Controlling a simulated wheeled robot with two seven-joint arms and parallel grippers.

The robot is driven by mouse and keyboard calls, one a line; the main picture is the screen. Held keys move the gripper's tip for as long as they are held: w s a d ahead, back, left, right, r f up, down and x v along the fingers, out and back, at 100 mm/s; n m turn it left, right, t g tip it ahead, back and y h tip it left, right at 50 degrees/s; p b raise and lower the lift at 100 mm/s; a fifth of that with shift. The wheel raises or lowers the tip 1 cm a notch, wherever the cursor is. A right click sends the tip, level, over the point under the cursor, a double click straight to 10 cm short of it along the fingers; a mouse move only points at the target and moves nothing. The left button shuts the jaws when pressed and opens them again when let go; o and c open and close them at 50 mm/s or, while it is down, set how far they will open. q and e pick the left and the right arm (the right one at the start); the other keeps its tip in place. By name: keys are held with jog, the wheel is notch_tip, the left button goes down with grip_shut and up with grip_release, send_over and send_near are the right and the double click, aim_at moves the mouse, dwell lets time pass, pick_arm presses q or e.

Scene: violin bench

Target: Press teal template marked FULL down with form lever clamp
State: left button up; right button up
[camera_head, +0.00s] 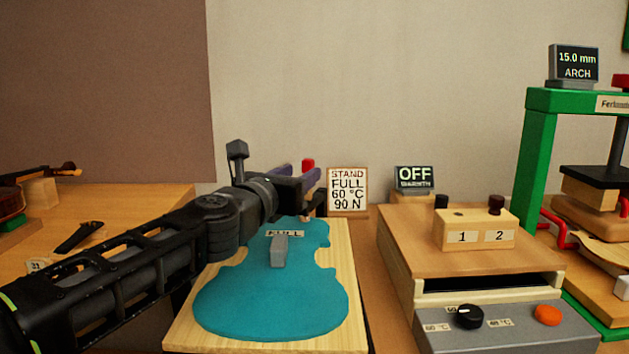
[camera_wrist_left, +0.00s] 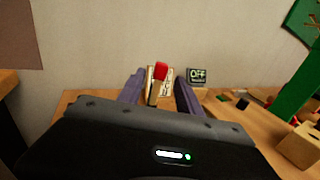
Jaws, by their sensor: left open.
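The teal violin-shaped template (camera_head: 270,300) lies flat on a pale wooden board, with a FULL label (camera_head: 285,233) near its narrower far end and a grey upright grip (camera_head: 279,250) on top. The form lever clamp shows mainly as a red handle tip (camera_head: 308,164) beyond the template's far end; my wrist hides its lower part. My left gripper (camera_head: 300,174) is open there. In the left wrist view the red tip (camera_wrist_left: 160,71) shows between its two purple fingers; I cannot tell if they touch it. My right gripper is not in view.
A sign (camera_head: 347,190) reading STAND FULL 60 °C 90 N stands behind the board. To the right are an OFF display (camera_head: 414,178), a wooden box with a 1–2 block (camera_head: 474,230), a grey control panel (camera_head: 520,331) and a green press frame (camera_head: 538,150).

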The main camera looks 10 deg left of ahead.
pick_arm(q)
jog(key=w, duration=0.2)
jog(key=w+d+p, duration=0.1)
jog(key=w, duration=0.4)
jog(key=shift+w+d+p, duration=0.15)
jog(key=shift+w+p, duration=0.15)
jog(key=shift+w, duration=0.05)
jog(key=shift+c, duration=0.5)
grip_shut()
dwell(0.9)
